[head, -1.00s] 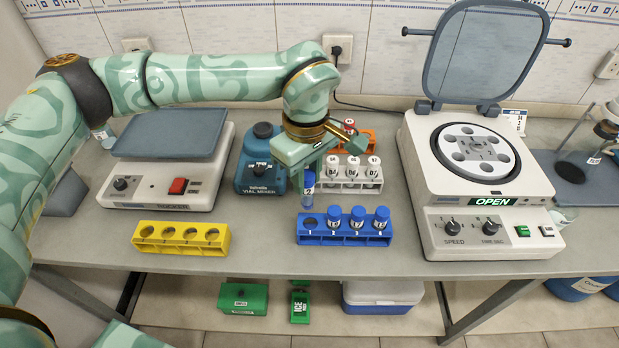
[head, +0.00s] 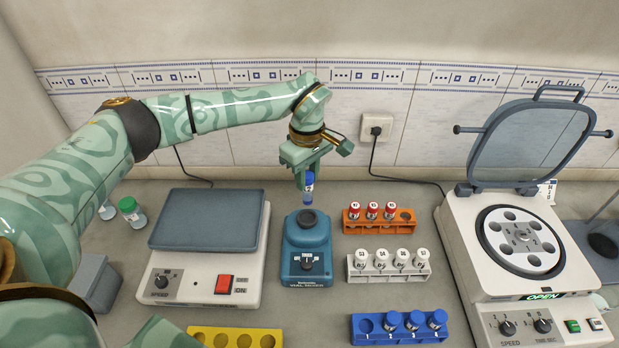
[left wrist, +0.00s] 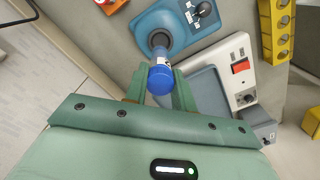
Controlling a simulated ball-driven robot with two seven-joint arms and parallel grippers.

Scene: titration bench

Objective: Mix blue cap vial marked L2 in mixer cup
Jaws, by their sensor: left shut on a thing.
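My left gripper (head: 306,166) is shut on a blue cap vial (head: 308,187) and holds it upright above the vial mixer. In the left wrist view the blue cap (left wrist: 160,80) sits between the two green fingers. The marking on the held vial is too small to read now. The vial mixer (head: 306,258) is a teal box with a dark round cup (head: 307,219) on top and a dial in front. The vial's lower end is just above the cup, apart from it as far as I can tell. My right gripper is not in view.
A blue rack (head: 400,338) holds several blue cap vials and has an empty hole at its left. A white rack (head: 390,275) and an orange rack (head: 352,227) stand right of the mixer. The rocker (head: 205,290) stands left. The centrifuge (head: 470,262) has its lid raised.

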